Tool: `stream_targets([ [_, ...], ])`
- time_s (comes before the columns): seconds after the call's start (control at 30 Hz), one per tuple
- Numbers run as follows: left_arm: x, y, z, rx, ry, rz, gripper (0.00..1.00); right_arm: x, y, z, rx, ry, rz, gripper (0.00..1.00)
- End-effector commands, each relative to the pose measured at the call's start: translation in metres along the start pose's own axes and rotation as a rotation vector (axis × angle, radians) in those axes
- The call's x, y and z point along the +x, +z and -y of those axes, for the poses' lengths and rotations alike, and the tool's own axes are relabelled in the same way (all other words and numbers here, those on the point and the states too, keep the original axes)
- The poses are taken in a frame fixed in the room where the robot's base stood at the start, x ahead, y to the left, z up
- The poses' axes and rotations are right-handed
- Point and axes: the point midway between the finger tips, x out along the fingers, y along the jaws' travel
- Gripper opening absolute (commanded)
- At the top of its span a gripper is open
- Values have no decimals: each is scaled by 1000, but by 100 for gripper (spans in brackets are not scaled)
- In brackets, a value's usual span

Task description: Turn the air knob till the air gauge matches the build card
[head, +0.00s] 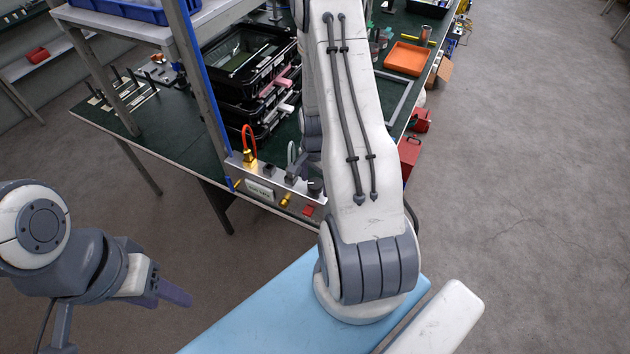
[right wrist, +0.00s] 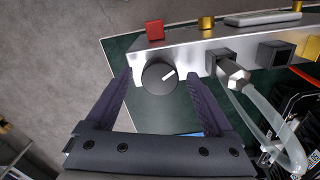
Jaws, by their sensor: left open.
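The air knob (right wrist: 160,77) is round and black with a white pointer line, on the front of a silver panel; the line points right and slightly up in the right wrist view. My right gripper (right wrist: 159,78) is open, its fingers on either side of the knob with gaps visible. In the head view the knob (head: 315,187) sits beside my right arm, which hides part of the panel. A pale display with dark lettering (head: 260,189), perhaps the air gauge, is on the panel, too small to read. I cannot make out the build card. My left gripper (head: 174,293) is open and empty at lower left.
A red button (right wrist: 155,30) and brass fitting (right wrist: 206,22) are near the knob. A clear hose (right wrist: 262,118) hangs from a metal connector. Black crates (head: 248,70) and an orange tray (head: 407,58) stand on the green-topped bench. The floor around my left gripper is clear.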

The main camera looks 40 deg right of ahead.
Motion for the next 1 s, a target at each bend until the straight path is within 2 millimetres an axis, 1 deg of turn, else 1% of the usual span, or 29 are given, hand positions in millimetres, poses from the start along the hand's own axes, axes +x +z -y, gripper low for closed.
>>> stream_targets([
  [0.23, 0, 0, 0, 0, 0, 0, 50, 0, 0, 0, -1, 0, 0, 86],
  [0.37, 3, 0, 0, 0, 0, 0, 50, -6, -1, 1, -1, -2, -1, 86],
  [0.47, 6, 0, 0, -1, 0, 0, 50, -18, -1, 1, -1, -4, -3, 86],
  [0.8, 19, 1, 1, -3, 0, 0, 50, -78, -1, 1, -1, -5, -4, 86],
  [0.9, 21, 1, 2, -3, 0, 0, 50, -91, -1, 1, -1, -4, -3, 86],
  [1.0, 22, 1, 2, -4, 0, 0, 50, -100, 0, 1, -1, -2, -2, 86],
])
